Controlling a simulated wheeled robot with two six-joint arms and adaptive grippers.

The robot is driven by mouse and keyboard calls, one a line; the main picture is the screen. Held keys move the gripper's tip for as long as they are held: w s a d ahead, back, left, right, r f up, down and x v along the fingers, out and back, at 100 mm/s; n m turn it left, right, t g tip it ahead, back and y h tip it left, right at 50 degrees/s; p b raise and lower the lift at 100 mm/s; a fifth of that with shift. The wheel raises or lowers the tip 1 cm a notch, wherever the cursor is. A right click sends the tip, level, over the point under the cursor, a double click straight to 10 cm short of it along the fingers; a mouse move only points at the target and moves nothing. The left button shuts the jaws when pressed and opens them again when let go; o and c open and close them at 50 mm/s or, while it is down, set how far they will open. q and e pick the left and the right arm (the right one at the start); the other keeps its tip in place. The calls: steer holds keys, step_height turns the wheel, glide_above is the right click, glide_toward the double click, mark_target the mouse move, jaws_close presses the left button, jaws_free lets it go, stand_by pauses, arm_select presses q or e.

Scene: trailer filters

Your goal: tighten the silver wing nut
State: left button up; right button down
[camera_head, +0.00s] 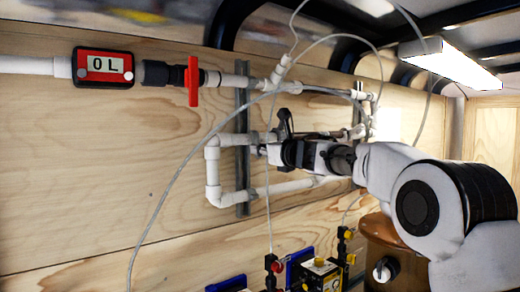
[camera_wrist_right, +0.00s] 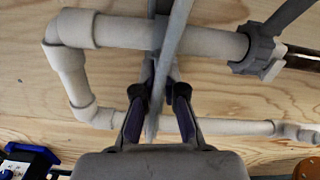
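My right gripper (camera_head: 272,153) reaches in from the right to the white pipework on the wooden wall, just right of a vertical grey rail. In the right wrist view its two dark fingers (camera_wrist_right: 161,82) point at the upper pipe (camera_wrist_right: 115,30). A long grey strip (camera_wrist_right: 168,60) runs between or in front of the fingers. The fingertips are partly hidden against the strip and pipe, so I cannot tell whether they hold anything. I cannot clearly make out the silver wing nut in either view. My left gripper is not in view.
A red-framed display (camera_head: 103,68) reading "0L" and a red valve handle (camera_head: 193,80) sit on the upper pipe. Loose hoses (camera_head: 180,180) hang across the wall near my right arm. Yellow and black fittings (camera_head: 320,272) stand below.

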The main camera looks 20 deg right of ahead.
steer(key=shift+m, duration=0.3)
steer(key=m+p, duration=0.8)
steer(key=m, duration=1)
steer(key=shift+d+r+p, duration=0.1)
steer(key=shift+r+p, duration=0.05)
steer(key=shift+p, duration=0.15)
stand_by(0.5)
steer(key=c, duration=1.5)
jaws_free()
steer(key=shift+w, duration=0.1)
steer(key=shift+o, duration=1.2)
steer(key=shift+w, duration=0.15)
steer(key=shift+w+a, duration=0.15)
steer(key=shift+a, duration=0.2)
steer(key=shift+f, duration=0.2)
